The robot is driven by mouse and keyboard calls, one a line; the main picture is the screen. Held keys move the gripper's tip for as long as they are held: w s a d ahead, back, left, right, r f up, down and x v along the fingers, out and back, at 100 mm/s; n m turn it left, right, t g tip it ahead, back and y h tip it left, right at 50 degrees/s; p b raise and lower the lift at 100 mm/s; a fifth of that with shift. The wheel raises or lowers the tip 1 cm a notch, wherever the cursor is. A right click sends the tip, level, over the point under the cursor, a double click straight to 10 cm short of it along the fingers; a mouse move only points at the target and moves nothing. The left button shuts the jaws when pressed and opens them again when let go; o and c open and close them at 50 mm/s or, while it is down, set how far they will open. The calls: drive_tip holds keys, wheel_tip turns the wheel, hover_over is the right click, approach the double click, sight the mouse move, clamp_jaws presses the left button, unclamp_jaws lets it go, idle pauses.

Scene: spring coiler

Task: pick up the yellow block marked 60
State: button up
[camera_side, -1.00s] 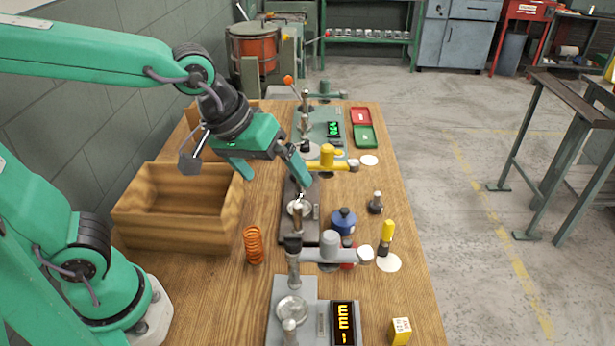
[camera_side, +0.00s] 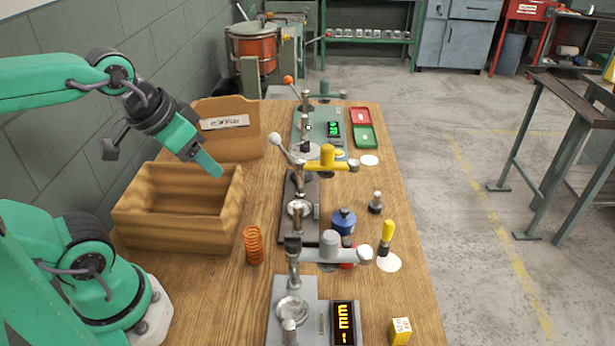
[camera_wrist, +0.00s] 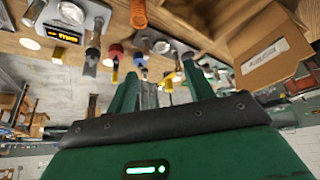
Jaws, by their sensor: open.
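The yellow block (camera_side: 400,331) stands on the near right part of the wooden table in the side view, with a white label on its top part whose marking is too small to read. A small yellow block (camera_wrist: 57,53) also shows at the left of the wrist view. My gripper (camera_side: 213,168) is above the open wooden box in the side view, far to the upper left of the block. Its two green fingers (camera_wrist: 160,78) are spread in the wrist view, with nothing between them.
An open wooden box (camera_side: 187,242) stands at the left. An orange spring (camera_side: 254,245) stands beside it. Lever tools (camera_side: 298,236) and a gauge with an orange display (camera_side: 343,322) fill the middle. A yellow-handled tool (camera_side: 387,238) stands at the right edge.

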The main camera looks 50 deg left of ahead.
drive_tip(key=shift+w, duration=0.1)
drive_tip(key=w+d+n+g+h, duration=0.1)
drive_tip(key=w+d+n+g, duration=0.15)
drive_tip(key=w+d, duration=0.55)
drive_tip(key=n+g+y, duration=0.1)
drive_tip(key=n+g, duration=0.2)
drive_tip(key=n, duration=0.5)
hover_over(404, 326)
wheel_tip(404, 326, down, 15)
drive_tip(key=shift+a+f, duration=0.1)
drive_tip(key=shift+a, duration=0.05)
drive_tip(key=shift+d+f, duration=0.15)
drive_tip(key=shift+d, duration=0.05)
drive_tip(key=shift+f, duration=1.3)
